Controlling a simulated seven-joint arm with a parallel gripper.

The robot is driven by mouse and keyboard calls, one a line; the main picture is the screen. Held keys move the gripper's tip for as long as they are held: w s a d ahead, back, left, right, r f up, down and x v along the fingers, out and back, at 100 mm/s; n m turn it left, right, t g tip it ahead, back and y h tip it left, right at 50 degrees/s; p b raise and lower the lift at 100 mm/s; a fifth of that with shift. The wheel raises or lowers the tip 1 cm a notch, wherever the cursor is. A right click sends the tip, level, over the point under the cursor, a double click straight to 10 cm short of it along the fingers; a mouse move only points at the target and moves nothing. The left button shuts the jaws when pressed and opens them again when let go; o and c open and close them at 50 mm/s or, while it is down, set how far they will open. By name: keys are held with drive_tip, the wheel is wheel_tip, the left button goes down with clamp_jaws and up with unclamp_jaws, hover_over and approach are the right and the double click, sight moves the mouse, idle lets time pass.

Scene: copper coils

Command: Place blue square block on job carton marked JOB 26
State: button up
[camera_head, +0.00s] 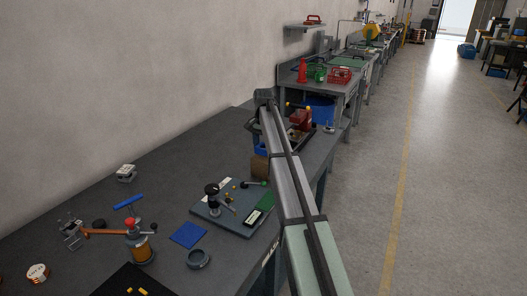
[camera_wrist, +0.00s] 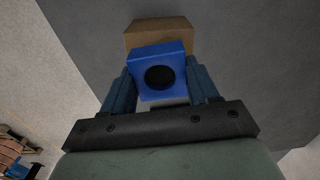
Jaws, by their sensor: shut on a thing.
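The blue square block (camera_wrist: 146,58), with a dark round spot on its face, is between the fingers of my gripper (camera_wrist: 161,82) in the wrist view. The gripper is shut on it. A brown carton (camera_wrist: 160,32) lies just beyond the block, which covers its near part. In the head view the carton (camera_head: 259,167) stands on the dark bench beside my arm, with blue (camera_head: 261,151) showing just above it. I cannot tell whether block and carton touch. No JOB 26 marking is readable. My arm hides part of this area.
Left of the carton is a grey board (camera_head: 207,212) with a dark stand on it. A flat blue square (camera_head: 188,234), a dark ring (camera_head: 198,259) and an orange-handled tool (camera_head: 140,245) are nearer. A red machine (camera_head: 301,119) is behind my arm. The bench's back left is mostly clear.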

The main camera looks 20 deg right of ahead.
sight(263, 148)
drive_tip(key=shift+f, duration=1.2)
drive_tip(key=shift+f, duration=0.15)
drive_tip(key=o, duration=1.2)
drive_tip(key=shift+o, duration=0.2)
wheel_tip(263, 148, up, 12)
